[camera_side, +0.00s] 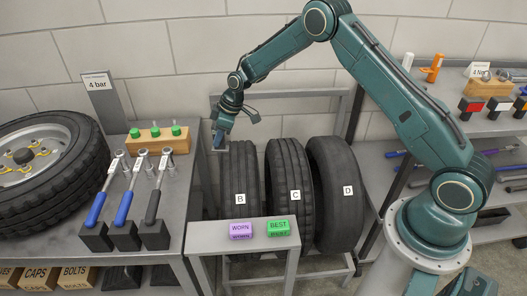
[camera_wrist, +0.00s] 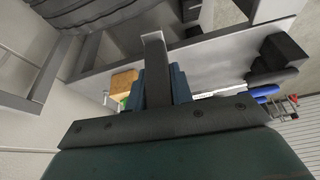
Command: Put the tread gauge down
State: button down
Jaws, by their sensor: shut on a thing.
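My gripper (camera_side: 219,142) points down just above and left of the top of tyre B (camera_side: 240,178). It is shut on the tread gauge, which is small and largely hidden by the jaws in the side view. Tyre C (camera_side: 290,170) and tyre D (camera_side: 340,180) stand upright beside tyre B in the grey rack (camera_side: 285,92).
A purple WORN block (camera_side: 240,229) and green BEST block (camera_side: 278,227) sit on the low front stand (camera_side: 215,268). A left bench (camera_side: 180,215) carries a wheel (camera_side: 40,165), several wrenches and a wooden block (camera_side: 158,141). A right shelf (camera_side: 500,128) holds tools and an orange item (camera_side: 433,68).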

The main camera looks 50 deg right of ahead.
jog(key=s+a+r+n, duration=0.1)
jog(key=s+a+r, duration=0.5)
jog(key=a, duration=0.5)
jog(key=s+a+r, duration=0.4)
jog(key=s+a, duration=0.5)
jog(key=a, duration=0.1)
notch_tip(320, 180, down, 16)
jog(key=shift+a, duration=0.15)
jog(key=shift+w+f, duration=0.1)
jog(key=shift+f, duration=0.05)
jog(key=shift+f, duration=1.8)
jog(key=shift+f, duration=0.1)
jog(key=c, duration=1.2)
grip_release()
jog(key=shift+c, duration=0.2)
